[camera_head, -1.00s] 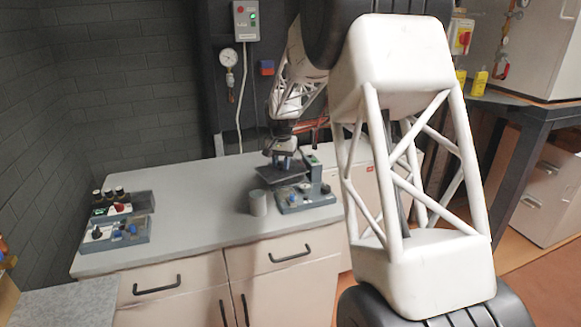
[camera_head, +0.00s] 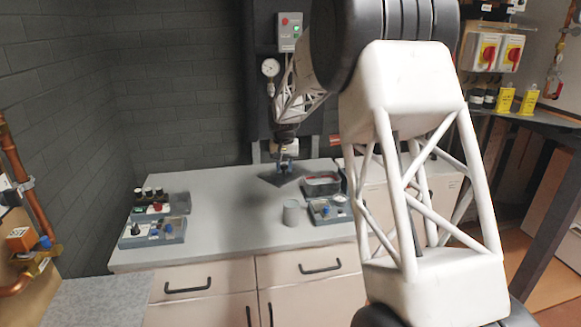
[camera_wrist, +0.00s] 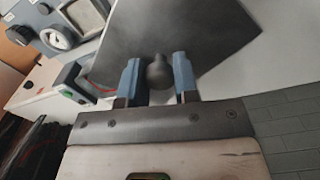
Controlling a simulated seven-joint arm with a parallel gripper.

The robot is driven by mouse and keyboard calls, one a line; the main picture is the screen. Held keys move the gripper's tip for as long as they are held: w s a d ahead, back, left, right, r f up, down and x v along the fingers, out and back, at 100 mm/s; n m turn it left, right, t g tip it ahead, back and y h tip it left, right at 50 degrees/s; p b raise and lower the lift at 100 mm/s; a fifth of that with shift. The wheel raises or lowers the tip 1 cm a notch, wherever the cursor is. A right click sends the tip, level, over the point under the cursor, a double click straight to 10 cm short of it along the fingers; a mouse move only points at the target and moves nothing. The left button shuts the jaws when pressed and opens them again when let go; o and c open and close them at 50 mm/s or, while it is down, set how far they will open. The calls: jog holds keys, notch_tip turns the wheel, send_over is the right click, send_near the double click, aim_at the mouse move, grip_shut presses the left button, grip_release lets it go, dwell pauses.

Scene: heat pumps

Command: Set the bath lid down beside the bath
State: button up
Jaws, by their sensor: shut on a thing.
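The bath lid (camera_head: 277,180) is a flat dark grey plate with a round knob. My gripper (camera_head: 285,166) is shut on the knob; in the wrist view the blue fingers (camera_wrist: 157,80) close on both sides of it, and the lid (camera_wrist: 190,32) spreads out beyond them. The bath (camera_head: 322,184) is a grey box on the counter, open at the top, just right of the lid. The lid is left of the bath, over bare counter, with a soft shadow near it. I cannot tell whether it touches the counter.
A grey cylindrical cup (camera_head: 291,213) stands in front of the lid, beside the bath's control panel (camera_head: 330,210). Control boxes (camera_head: 153,231) with knobs sit at the counter's left. The counter (camera_head: 225,220) between is clear. A dark brick wall (camera_head: 190,110) stands behind.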

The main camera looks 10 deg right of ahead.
jog(key=w+a+f+m, duration=0.3)
jog(key=w+f+m, duration=0.3)
jog(key=w+f, duration=0.3)
jog(key=shift+w+f+m, duration=0.4)
jog(key=shift+w, duration=0.15)
jog(key=shift+f, duration=0.15)
jog(key=shift+f, duration=1.65)
jog(key=shift+f, duration=1.2)
jog(key=o, duration=1.1)
jog(key=shift+r, duration=3.85)
jog(key=shift+s+r, duration=0.1)
